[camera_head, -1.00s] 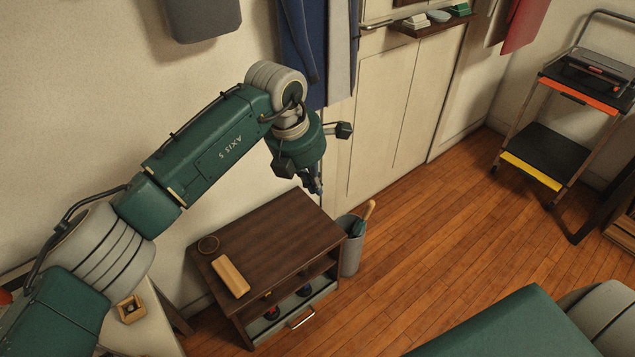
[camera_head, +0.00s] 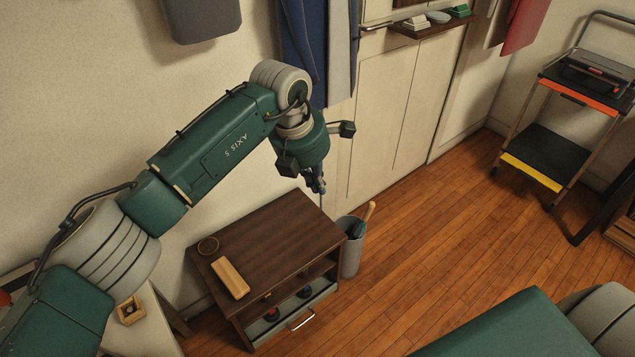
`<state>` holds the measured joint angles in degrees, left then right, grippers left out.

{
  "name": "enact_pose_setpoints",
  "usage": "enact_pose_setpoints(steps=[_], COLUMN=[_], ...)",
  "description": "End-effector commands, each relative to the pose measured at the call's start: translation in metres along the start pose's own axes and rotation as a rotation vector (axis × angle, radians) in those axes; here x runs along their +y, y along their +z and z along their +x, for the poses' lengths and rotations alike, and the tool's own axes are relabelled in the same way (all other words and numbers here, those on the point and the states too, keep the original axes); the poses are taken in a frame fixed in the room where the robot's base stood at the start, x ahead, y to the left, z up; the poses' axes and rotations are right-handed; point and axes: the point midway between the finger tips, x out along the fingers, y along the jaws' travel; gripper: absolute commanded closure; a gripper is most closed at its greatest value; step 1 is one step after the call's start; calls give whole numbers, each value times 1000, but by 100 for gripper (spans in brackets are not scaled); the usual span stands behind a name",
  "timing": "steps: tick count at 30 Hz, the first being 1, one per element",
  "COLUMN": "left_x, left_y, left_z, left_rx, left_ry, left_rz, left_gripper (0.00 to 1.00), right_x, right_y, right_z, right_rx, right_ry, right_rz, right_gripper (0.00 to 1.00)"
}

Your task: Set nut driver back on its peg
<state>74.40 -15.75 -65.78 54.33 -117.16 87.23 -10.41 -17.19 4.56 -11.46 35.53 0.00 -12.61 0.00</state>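My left gripper (camera_head: 318,186) points down above the back right part of the dark wooden cabinet (camera_head: 285,238), in front of the pale wall doors. Its fingers are small and dark here, and I cannot tell whether they are open or shut. A thin grey line shows just below the fingertips; I cannot tell whether it is the shaft of the nut driver. I cannot make out the nut driver or its peg for certain. My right gripper is out of view; only part of my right arm shows at the bottom right.
A cart (camera_head: 548,155) stands far right. The wooden floor between is clear.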

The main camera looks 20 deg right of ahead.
Motion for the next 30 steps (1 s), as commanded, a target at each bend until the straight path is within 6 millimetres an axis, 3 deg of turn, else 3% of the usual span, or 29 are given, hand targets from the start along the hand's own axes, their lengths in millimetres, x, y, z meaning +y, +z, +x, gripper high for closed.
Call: enact_pose_setpoints(steps=[30], left_x=[0], left_y=[-5], left_z=[18], left_rx=[0], left_ry=[0], left_rz=[0], left_gripper=[100], right_x=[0], right_y=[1], right_z=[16], right_rx=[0], right_ry=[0], right_rz=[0], right_gripper=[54])
